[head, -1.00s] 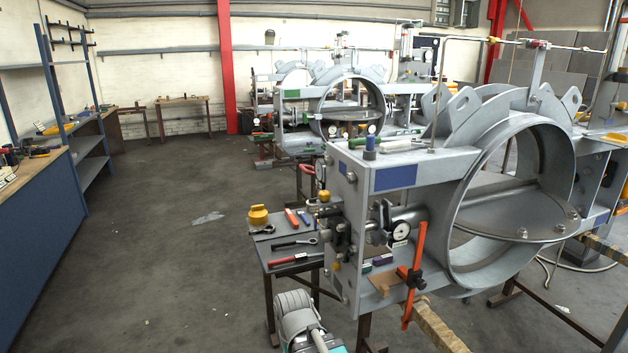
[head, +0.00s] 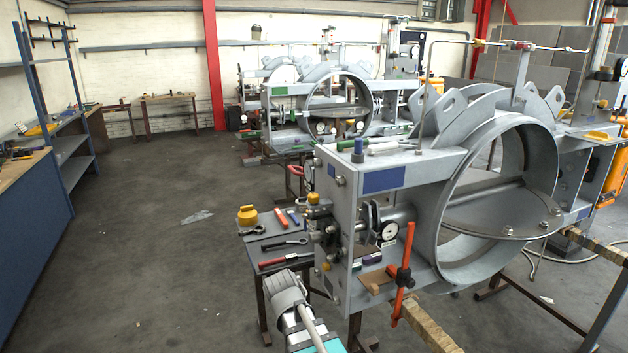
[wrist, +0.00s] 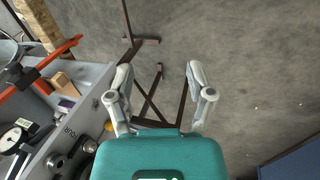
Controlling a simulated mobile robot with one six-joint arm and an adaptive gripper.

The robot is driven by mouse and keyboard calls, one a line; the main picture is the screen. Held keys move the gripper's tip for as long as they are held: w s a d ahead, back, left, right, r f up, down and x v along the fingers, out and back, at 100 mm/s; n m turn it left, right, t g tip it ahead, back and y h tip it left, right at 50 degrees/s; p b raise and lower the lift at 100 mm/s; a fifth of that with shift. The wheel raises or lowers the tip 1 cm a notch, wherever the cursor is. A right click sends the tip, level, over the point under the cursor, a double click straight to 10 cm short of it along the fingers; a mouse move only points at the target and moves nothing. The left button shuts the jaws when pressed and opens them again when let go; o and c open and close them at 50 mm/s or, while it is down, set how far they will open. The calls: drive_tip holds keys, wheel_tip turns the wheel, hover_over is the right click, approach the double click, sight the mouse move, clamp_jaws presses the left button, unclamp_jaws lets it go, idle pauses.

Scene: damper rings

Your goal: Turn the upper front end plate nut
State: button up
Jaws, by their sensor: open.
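The grey end plate (head: 332,236) of the nearest damper ring frame faces left in the head view. A nut (head: 340,181) shows near its upper corner, and other small nuts show lower down the plate. In the wrist view my gripper (wrist: 159,78) has its two fingers spread with nothing between them. Floor and dark stand legs lie beyond them. The frame (wrist: 82,88) is left of the fingers, apart from them as far as I can tell. In the head view only my arm shows at the bottom, below the plate; the fingers are not visible there.
A small table (head: 271,238) with a yellow-capped item (head: 247,215) and hand tools stands left of the plate. An orange clamp (head: 404,272) stands up at the frame's front edge. A blue bench (head: 35,230) is at far left, with open floor between.

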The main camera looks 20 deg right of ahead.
drive_tip(key=w+d+r+h+p, duration=0.4)
drive_tip(key=w+d+r, duration=0.1)
drive_tip(key=w+r, duration=0.25)
drive_tip(key=h+p, duration=0.9)
drive_tip(key=h, duration=0.2)
approach(336, 182)
drive_tip(key=d, duration=0.3)
drive_tip(key=shift+r+t, duration=0.1)
drive_tip(key=shift+t, duration=0.2)
drive_tip(key=shift+d, duration=0.1)
drive_tip(key=shift+d, duration=3.35)
clamp_jaws()
